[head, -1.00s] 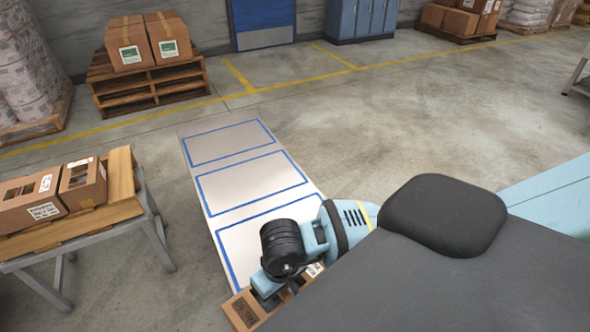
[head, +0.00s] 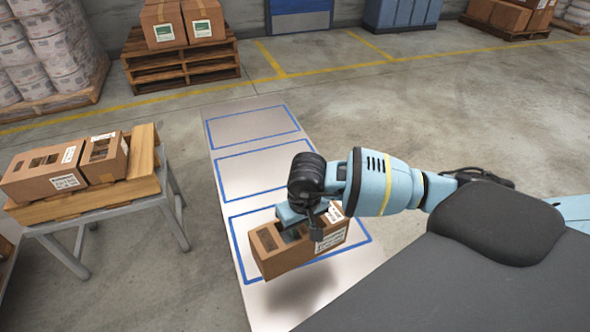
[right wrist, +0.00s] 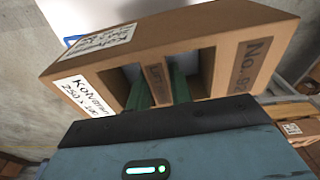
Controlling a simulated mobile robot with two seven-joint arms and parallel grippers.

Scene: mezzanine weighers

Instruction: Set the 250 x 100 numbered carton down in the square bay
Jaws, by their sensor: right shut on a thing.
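The brown numbered carton (head: 290,258) hangs in the air, its shadow falling on the white panel below. My right gripper (head: 303,229) is shut on the bar between the two openings in its top. I cannot tell whether this bay is exactly square. My left gripper is out of view.
The middle bay (head: 255,172) and far bay (head: 250,127) on the white panel are empty. Two similar cartons (head: 45,180) stand on a wooden-topped table (head: 110,205) at left. A pallet (head: 180,68) with boxes stands behind. Floor right of the panel is clear.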

